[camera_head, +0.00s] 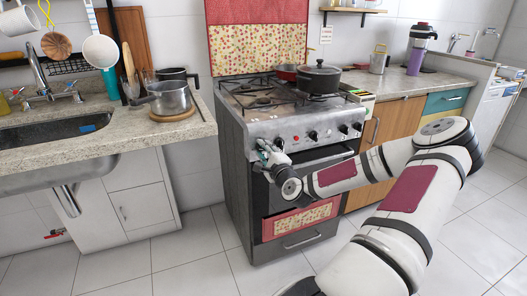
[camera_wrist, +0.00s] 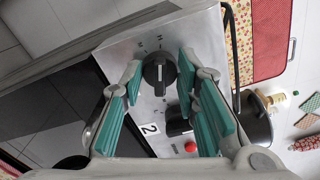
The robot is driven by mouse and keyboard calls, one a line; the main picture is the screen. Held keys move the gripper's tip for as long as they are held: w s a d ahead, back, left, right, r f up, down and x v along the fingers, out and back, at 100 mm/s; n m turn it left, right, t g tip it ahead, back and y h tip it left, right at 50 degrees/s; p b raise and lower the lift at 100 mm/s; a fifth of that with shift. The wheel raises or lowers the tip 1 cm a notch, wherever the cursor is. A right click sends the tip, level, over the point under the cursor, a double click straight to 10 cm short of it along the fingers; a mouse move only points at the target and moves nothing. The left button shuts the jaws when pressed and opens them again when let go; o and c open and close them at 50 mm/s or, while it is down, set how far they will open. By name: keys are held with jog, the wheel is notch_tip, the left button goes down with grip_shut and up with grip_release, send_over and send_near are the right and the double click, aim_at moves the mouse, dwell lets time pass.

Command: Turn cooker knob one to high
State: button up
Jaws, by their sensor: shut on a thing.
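The cooker (camera_head: 262,122) stands in the middle of the head view, with a row of dark knobs along its steel front panel. My gripper (camera_head: 268,150) is at the left end of that row. In the wrist view, its teal pads (camera_wrist: 160,74) are on either side of a round black knob (camera_wrist: 159,75) and shut on it. A pale pointer line shows on the knob's face, and small marks are printed on the panel around it. A label "2" (camera_wrist: 150,128) is on the panel near the knob. The pads partly hide the panel.
A dark pot (camera_head: 319,79) and a red pan (camera_head: 287,72) sit on the cooktop. The oven door (camera_head: 315,170) is below the knobs, with a patterned cloth (camera_head: 300,219) lower down. A counter with a sink (camera_head: 60,135) is at the left. The tiled floor in front is clear.

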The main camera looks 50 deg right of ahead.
jog(key=o, duration=1.1)
jog(key=shift+o, duration=0.2)
jog(key=v, duration=1.2)
jog(key=shift+w+f, duration=0.1)
